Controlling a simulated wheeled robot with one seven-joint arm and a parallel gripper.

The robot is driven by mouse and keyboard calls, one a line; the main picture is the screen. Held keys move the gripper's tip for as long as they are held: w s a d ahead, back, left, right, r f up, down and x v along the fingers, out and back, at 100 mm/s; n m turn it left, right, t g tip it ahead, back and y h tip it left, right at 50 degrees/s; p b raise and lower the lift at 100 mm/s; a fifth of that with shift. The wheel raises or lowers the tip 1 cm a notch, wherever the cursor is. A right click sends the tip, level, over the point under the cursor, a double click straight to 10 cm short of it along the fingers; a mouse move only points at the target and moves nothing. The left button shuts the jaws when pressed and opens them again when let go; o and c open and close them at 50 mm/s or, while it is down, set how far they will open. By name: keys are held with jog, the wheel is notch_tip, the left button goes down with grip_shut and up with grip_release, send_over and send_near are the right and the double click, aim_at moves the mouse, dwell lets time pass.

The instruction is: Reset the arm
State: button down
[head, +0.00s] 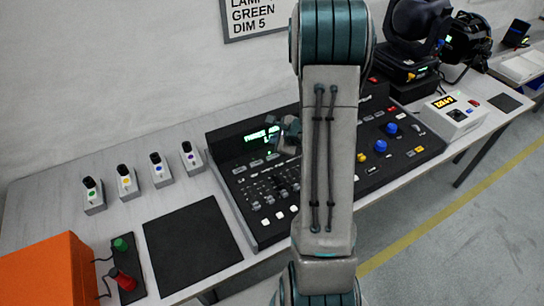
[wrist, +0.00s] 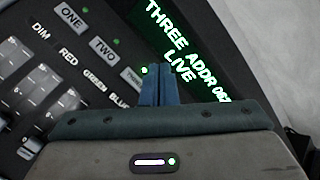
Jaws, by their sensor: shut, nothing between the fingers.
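My arm rises through the middle of the head view and hides part of the lighting console (head: 262,213). My gripper (head: 290,130) shows small beside the arm, over the console near its green display (head: 262,138). In the wrist view my gripper (wrist: 160,72) has its blue fingers shut together with nothing between them. The fingertips are close over the console, between the THREE button (wrist: 131,77) and the display, which reads THREE, ADDR and LIVE (wrist: 185,50). I cannot tell whether they touch it.
Several small switch boxes (head: 127,181) stand at the left. A black mat (head: 190,245), an orange box (head: 48,272) and a red-green button box (head: 124,272) are at front left. A moving-head lamp (head: 408,60) and a white box with display (head: 456,114) stand at right.

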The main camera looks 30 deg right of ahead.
jog(key=s+a+r+n+g+y, duration=0.2)
jog(key=s+a+r+n, duration=0.3)
jog(key=a+r+n, duration=0.3)
jog(key=s+a+r+n+g+y, duration=0.2)
jog(key=s+a+r+n, duration=0.3)
jog(key=a, duration=0.5)
jog(key=s+d+r+n+h, duration=0.1)
jog(key=s+r+n+h, duration=0.2)
jog(key=s+n, duration=0.2)
jog(key=s+r+n+g+h, duration=0.1)
jog(key=s+r+n+h, duration=0.2)
jog(key=s+n, duration=0.3)
jog(key=s, duration=0.3)
jog(key=shift+s+d+r, duration=0.15)
jog(key=shift+s+d, duration=0.2)
